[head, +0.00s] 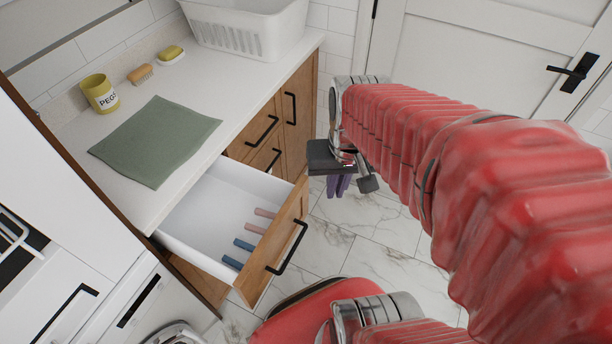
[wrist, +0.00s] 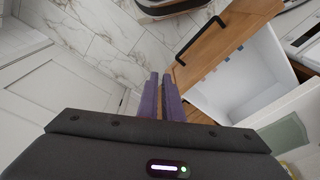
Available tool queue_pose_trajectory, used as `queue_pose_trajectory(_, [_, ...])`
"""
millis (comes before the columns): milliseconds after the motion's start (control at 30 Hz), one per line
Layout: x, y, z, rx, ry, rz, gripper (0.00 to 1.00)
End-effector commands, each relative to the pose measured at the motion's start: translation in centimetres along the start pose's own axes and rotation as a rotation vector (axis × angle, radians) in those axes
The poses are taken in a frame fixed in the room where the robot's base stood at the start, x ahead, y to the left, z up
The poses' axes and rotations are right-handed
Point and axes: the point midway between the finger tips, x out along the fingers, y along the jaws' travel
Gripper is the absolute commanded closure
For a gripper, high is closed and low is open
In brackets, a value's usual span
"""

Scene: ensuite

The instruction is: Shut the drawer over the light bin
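An open drawer with a white inside and wooden front (head: 281,250) juts from the cabinet under the worktop. Its black bar handle (head: 288,248) faces the floor side. Pink and blue pegs lie inside. The drawer front also shows in the wrist view (wrist: 222,45), with its handle (wrist: 200,38) above and right of my fingers. My gripper (head: 338,190) hangs beyond the drawer front, apart from it, above the floor. In the wrist view its purple fingers (wrist: 161,78) are close together, with nothing clearly held. I cannot make out a light bin in either view.
The worktop (head: 210,95) holds a green cloth (head: 155,140), a yellow pot (head: 100,94), a brush, a sponge on a dish and a white basket (head: 247,25). A white appliance stands at the left. A white door (head: 490,50) is behind. Marble floor (head: 335,240) is clear near the drawer.

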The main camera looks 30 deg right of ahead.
Motion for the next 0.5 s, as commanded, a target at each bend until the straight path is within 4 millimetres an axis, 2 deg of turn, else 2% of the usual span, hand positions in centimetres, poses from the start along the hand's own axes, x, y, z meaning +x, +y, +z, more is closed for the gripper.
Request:
queue_pose_trajectory(200, [3.5,2.7,0.7,0.157,-0.14,-0.024,1.0])
queue_pose_trajectory(500, [7.6,5.4,2.4,0.374,-0.322,-0.092,1.0])
